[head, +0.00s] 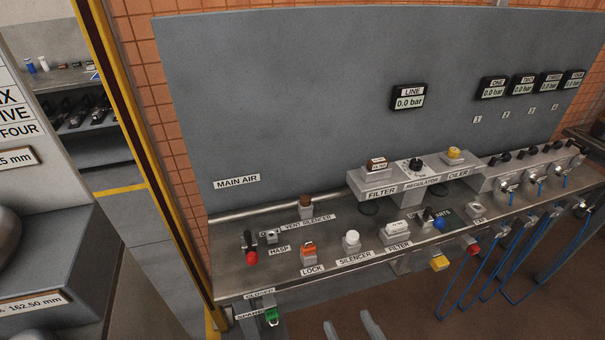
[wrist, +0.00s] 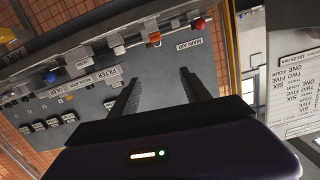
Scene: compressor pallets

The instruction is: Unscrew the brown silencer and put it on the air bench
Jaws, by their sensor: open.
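The brown silencer (head: 306,204) stands upright at the back left of the air bench (head: 240,281), behind the VENT SILENCER label. I cannot make it out clearly in the wrist view. My gripper (wrist: 158,78) is open and empty, with its two dark fingers spread apart towards the bench and panel. Two grey prongs at the bottom edge of the head view look like its fingertips, in front of the bench and apart from the silencer. A white knob-like part (head: 352,240) stands behind the SILENCER label, with bare bench top around it.
A red-knobbed lever (head: 251,256) and an orange lock (head: 308,251) stand in front of the brown silencer. The filter, regulator and oiler block (head: 420,178) is to its right. A grey panel (head: 300,100) rises behind. Blue hoses (head: 483,265) hang at the right.

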